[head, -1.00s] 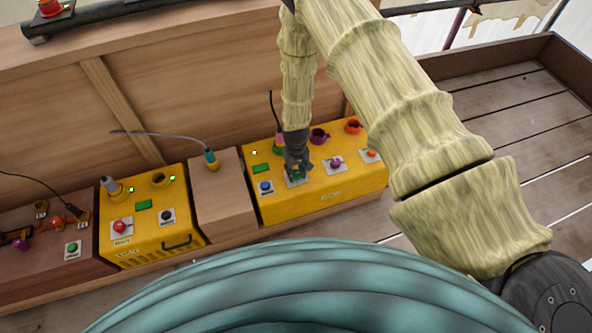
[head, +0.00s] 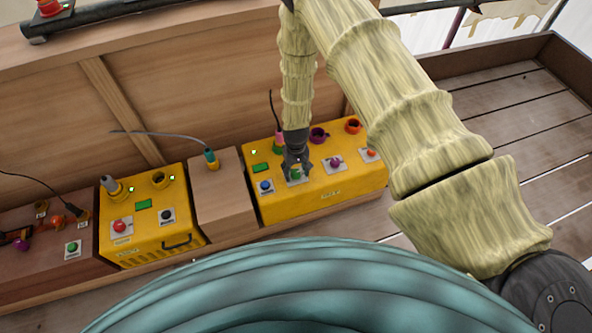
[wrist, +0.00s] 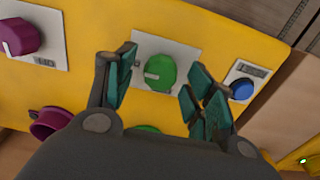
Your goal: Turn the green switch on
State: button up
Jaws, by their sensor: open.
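The green switch is a round green knob (wrist: 160,72) on a pale plate on the yellow box (head: 330,200). In the wrist view it lies between the spread fingers of my gripper (wrist: 158,85), with room on both sides. A pale pointer mark on the knob faces left in that view. In the head view the green knob (head: 296,174) shows just below my gripper (head: 296,168). My gripper is open and holds nothing. Whether a fingertip touches the plate cannot be told.
A blue button (wrist: 242,89) sits right of the green knob in the wrist view, and a purple knob (wrist: 20,36) sits left. A purple ring (head: 318,135) and orange ring (head: 353,126) stand behind. Another yellow box (head: 150,215) with a red button (head: 120,226) stands farther left.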

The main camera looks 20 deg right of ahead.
aim_at(296, 172)
notch_tip(296, 172, up, 12)
dwell(0.6)
dwell(0.5)
jog(key=s+d+f, duration=0.2)
jog(key=s+f, duration=0.2)
jog(key=s, duration=1.3)
jog(key=s+d+f, duration=0.1)
jog(key=s+f, duration=0.2)
jog(key=s, duration=1.3)
jog(key=s+r+p, duration=0.3)
jog(key=r+p, duration=1.3)
jog(key=r, duration=0.1)
jog(key=shift+s+d+m, duration=0.15)
jog(key=shift+d+m, duration=0.05)
jog(key=shift+m, duration=0.1)
